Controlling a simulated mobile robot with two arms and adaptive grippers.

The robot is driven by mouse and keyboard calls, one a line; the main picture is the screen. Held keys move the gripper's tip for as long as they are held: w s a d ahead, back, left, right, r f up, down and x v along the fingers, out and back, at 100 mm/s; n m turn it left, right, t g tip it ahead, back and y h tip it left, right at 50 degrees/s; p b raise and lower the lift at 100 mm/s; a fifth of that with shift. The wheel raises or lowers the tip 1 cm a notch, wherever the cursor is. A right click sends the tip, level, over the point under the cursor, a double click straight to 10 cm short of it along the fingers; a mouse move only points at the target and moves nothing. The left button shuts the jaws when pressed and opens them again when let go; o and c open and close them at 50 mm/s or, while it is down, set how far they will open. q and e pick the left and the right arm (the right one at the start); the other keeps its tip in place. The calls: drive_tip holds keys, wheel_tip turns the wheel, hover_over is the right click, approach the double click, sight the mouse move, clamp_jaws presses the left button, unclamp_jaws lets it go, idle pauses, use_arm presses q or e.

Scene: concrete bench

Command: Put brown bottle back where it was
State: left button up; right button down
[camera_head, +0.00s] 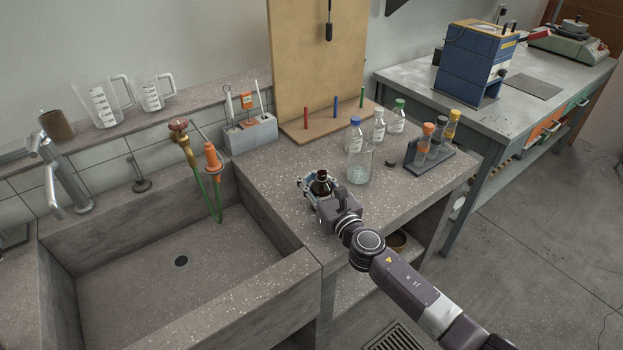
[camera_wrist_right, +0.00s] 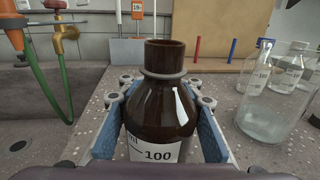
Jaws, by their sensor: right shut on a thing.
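The brown bottle (camera_head: 320,187) is a dark glass bottle with an open neck and a white label. In the right wrist view the brown bottle (camera_wrist_right: 161,105) stands upright between the blue finger pads, with "100" on its label. My right gripper (camera_head: 318,188) is shut on it over the front left part of the bench top, beside the sink. The right gripper's fingers also show in the wrist view (camera_wrist_right: 160,128). The bottle's base is hidden, so I cannot tell whether it touches the bench. My left gripper is not in view.
The sink (camera_head: 160,250) lies left of the bench top. A clear bottle with a blue cap (camera_head: 359,160) stands right of my gripper. A dark cap (camera_head: 391,162) and a rack of capped bottles (camera_head: 430,158) are farther right. A board with colored pegs (camera_head: 325,125) stands behind.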

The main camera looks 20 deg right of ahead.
sight(326, 198)
drive_tip(key=shift+f, duration=0.15)
drive_tip(key=c, duration=1.4)
unclamp_jaws()
drive_tip(key=shift+s, duration=0.15)
drive_tip(key=s, duration=0.3)
drive_tip(key=s+d, duration=0.1)
drive_tip(key=s, duration=0.6)
drive_tip(key=shift+d, duration=0.4)
drive_tip(key=shift+s+d+r+b, duration=0.1)
drive_tip(key=shift+s+b, duration=0.05)
drive_tip(key=shift+s, duration=0.25)
drive_tip(key=shift+s+d+r+b, duration=0.1)
drive_tip(key=shift+s+b, duration=0.05)
drive_tip(key=shift+s, duration=0.2)
